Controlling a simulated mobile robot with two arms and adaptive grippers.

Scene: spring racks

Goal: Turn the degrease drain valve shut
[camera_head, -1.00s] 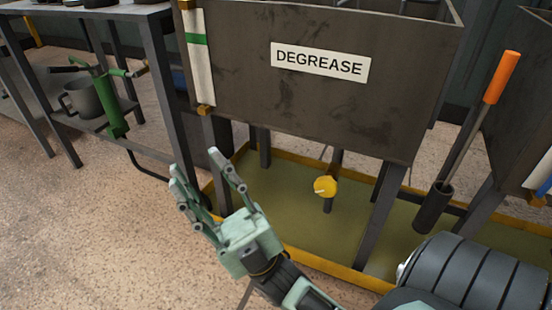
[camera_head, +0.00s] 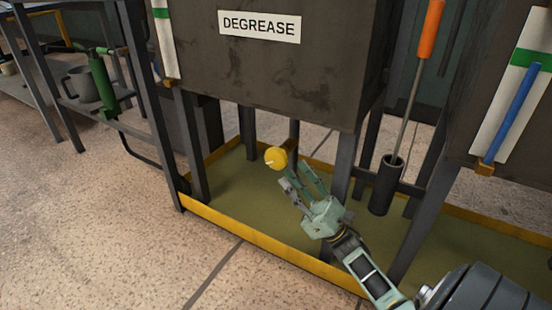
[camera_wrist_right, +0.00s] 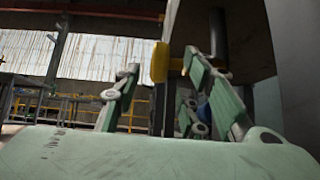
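The degrease tank (camera_head: 270,75) stands on dark legs and carries a white DEGREASE label (camera_head: 260,26). Its drain valve shows as a yellow round handle (camera_head: 275,157) below the tank. My right gripper (camera_head: 297,180) is just below and right of the handle, with its fingers pointing up at it. In the right wrist view, the fingers (camera_wrist_right: 160,90) are spread apart, and the yellow handle (camera_wrist_right: 160,62) shows beyond them, between the fingertips. I cannot tell whether a finger touches it. My left gripper is not in view.
A yellow-edged drip tray (camera_head: 270,243) lies under the tank. A tank leg (camera_head: 343,165) stands just right of my gripper. An orange-handled tool (camera_head: 429,30) stands in a dark holder (camera_head: 386,185). A shelf with a green tool (camera_head: 103,85) and grey mug (camera_head: 80,84) is at left.

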